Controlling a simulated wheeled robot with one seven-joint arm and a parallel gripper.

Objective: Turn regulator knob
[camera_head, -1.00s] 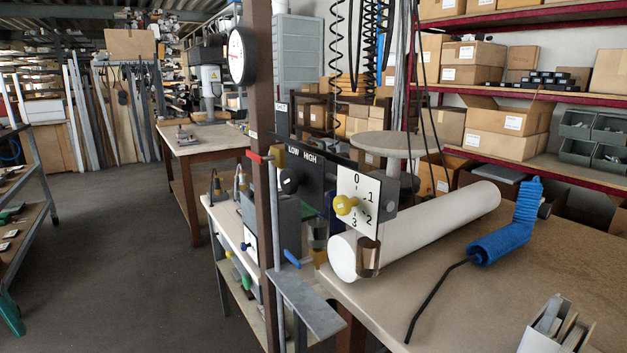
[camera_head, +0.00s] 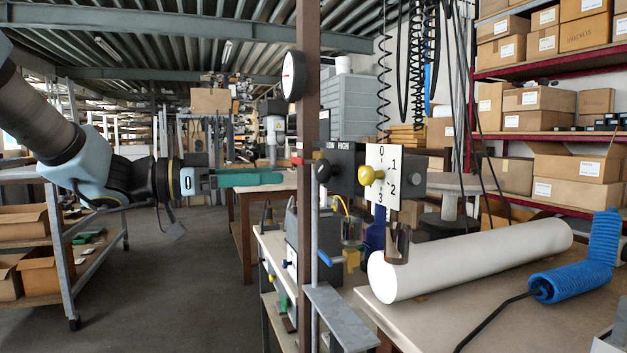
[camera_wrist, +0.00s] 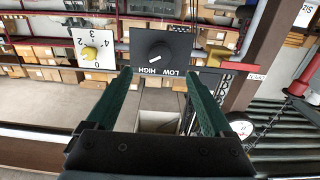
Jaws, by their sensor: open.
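A yellow knob (camera_head: 367,175) sits on a white plate (camera_head: 390,162) numbered from 0; both show upside down in the wrist view, the knob (camera_wrist: 90,52) left of centre. To its left in the head view, a black knob (camera_head: 323,170) is on a black panel (camera_head: 345,153) marked LOW HIGH; in the wrist view this knob (camera_wrist: 159,52) has a white pointer line. My gripper (camera_head: 282,177) comes from the left with green fingers, its tips short of the post. In the wrist view my gripper (camera_wrist: 157,78) is open and empty, its fingers on either side of the black knob's line, apart from it.
A brown post (camera_head: 308,240) with a round gauge (camera_head: 293,75) stands beside the panel. A red lever end (camera_head: 297,160) is close to my fingertips. A white roll (camera_head: 470,260) and a blue coiled hose (camera_head: 575,270) lie on the right bench.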

